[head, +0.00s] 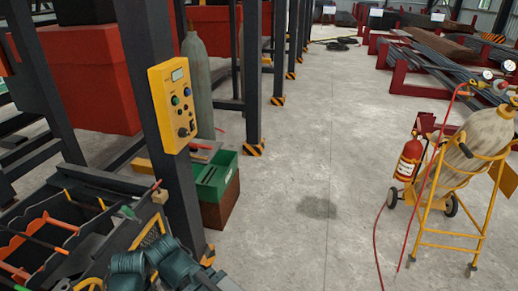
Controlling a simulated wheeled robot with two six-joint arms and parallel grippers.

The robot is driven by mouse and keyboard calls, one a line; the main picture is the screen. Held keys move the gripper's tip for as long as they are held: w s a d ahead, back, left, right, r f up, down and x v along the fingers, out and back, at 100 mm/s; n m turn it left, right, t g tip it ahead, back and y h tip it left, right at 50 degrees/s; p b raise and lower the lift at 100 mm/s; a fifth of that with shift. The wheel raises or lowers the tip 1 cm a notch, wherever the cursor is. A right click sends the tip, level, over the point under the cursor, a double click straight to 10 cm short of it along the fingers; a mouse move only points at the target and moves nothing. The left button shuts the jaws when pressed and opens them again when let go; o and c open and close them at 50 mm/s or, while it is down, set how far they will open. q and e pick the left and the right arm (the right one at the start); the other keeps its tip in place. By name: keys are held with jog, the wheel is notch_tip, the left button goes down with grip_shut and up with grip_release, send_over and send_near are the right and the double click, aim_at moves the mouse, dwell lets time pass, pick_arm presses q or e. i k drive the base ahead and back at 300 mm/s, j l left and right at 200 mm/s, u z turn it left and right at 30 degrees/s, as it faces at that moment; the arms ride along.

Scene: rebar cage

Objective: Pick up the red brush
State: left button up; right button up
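No red brush can be made out for certain. A dark tool rack (88,215) at the lower left holds several thin tools with red or orange parts. One is an orange-red bar (62,222) at the rack's left, and another is a red-tipped stick (156,185) at its upper right. I cannot tell whether either is the brush.
A dark post with a yellow control box (174,105) stands beside the rack. A green crate (215,177) sits behind the post. A gas-cylinder cart (455,190) stands right. The middle floor is clear.

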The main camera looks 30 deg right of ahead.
aim_at(194, 147)
jog(key=z, duration=0.5)
jog(key=u, duration=0.45)
jog(key=i+l+u, duration=0.1)
jog(key=u, duration=0.3)
jog(key=l+u, duration=0.4)
jog(key=i+l+u, duration=0.1)
jog(key=l+u, duration=0.15)
jog(key=u, duration=0.15)
jog(key=l+u, duration=0.2)
jog(key=l, duration=0.45)
jog(key=l+u, duration=0.2)
jog(key=l, duration=0.45)
jog(key=k+l+u, duration=0.2)
jog(key=l, duration=0.4)
jog(key=l+u, duration=0.2)
jog(key=l, duration=0.45)
